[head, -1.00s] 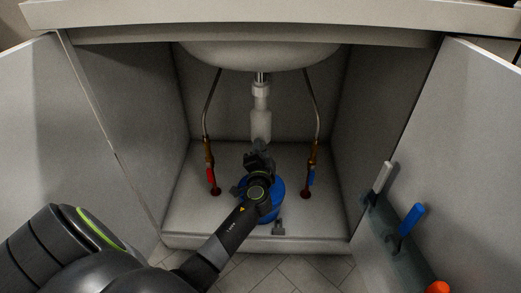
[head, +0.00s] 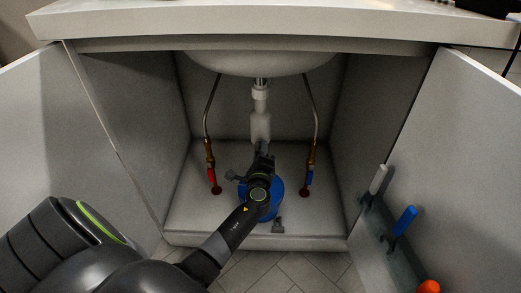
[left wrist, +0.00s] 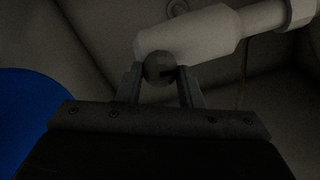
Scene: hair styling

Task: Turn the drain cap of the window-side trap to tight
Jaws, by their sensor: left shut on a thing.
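The white trap (head: 260,125) hangs under the sink basin in the open cabinet. Its pale body also shows in the left wrist view (left wrist: 195,38), running to the upper right. My left gripper (head: 263,150) reaches in from the front to the trap's lower end. In the left wrist view its two fingers are shut on the dark round drain cap (left wrist: 160,69), one finger on each side. The cap is mostly hidden by the gripper in the head view. I cannot read how tight it is. My right gripper is not in view.
A blue bucket (head: 271,208) stands below my left wrist. Supply hoses with a red valve (head: 212,175) and a blue valve (head: 309,177) flank the trap. A small grey object (head: 278,225) lies at the cabinet's front. A rack with tools (head: 404,220) is on the right door.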

